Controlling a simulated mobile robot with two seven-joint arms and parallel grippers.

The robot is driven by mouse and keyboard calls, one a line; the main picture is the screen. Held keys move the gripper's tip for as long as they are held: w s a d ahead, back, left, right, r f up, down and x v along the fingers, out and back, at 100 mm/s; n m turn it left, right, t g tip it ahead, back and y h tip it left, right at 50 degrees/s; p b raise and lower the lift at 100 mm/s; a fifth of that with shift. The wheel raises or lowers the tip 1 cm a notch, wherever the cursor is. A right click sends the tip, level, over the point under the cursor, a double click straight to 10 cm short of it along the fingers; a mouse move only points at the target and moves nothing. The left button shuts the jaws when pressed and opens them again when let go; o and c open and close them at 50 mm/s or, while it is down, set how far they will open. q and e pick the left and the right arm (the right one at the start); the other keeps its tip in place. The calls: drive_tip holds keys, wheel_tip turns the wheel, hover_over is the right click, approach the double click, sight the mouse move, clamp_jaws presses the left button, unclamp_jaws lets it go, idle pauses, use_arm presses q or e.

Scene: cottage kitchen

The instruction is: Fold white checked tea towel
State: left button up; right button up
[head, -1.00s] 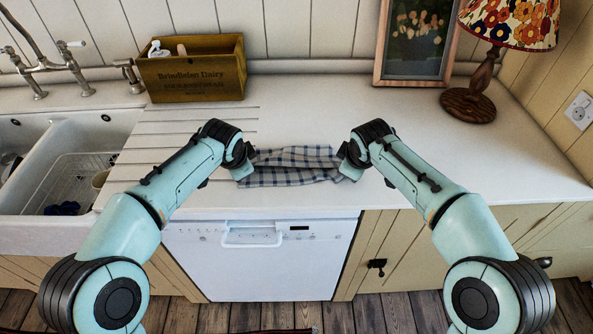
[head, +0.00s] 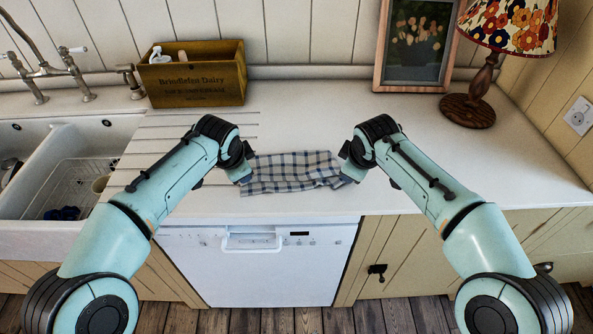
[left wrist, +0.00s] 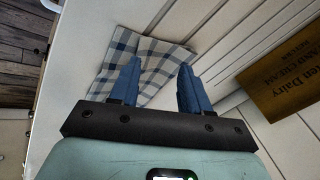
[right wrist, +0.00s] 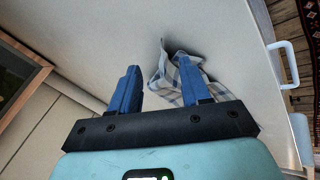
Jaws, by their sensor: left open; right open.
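The white checked tea towel (head: 290,171) lies on the white counter between my two grippers, with dark blue check lines and a slightly rumpled right end. My left gripper (head: 246,168) is open at the towel's left end. In the left wrist view its blue fingers (left wrist: 160,82) are apart, with the towel (left wrist: 138,55) beyond them. My right gripper (head: 344,168) is open at the towel's right end. In the right wrist view its fingers (right wrist: 158,88) are apart, and the crumpled towel edge (right wrist: 180,75) shows near one finger. Whether either gripper touches the cloth is unclear.
A wooden dairy crate (head: 192,75) holding bottles stands at the back left. A double sink (head: 65,165) is at the left. A framed picture (head: 415,45) and a flowered lamp (head: 480,90) stand at the back right. The counter behind and right of the towel is clear.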

use_arm(q)
drive_tip(key=s+v, duration=0.1)
drive_tip(key=v, duration=0.6)
drive_tip(key=shift+s, duration=0.2)
use_arm(e)
drive_tip(key=s+v, duration=0.1)
drive_tip(key=v, duration=0.6)
drive_tip(key=shift+s+f, duration=0.2)
use_arm(q)
drive_tip(key=shift+f, duration=0.15)
drive_tip(key=shift+c, duration=0.3)
use_arm(e)
drive_tip(key=shift+c, duration=0.3)
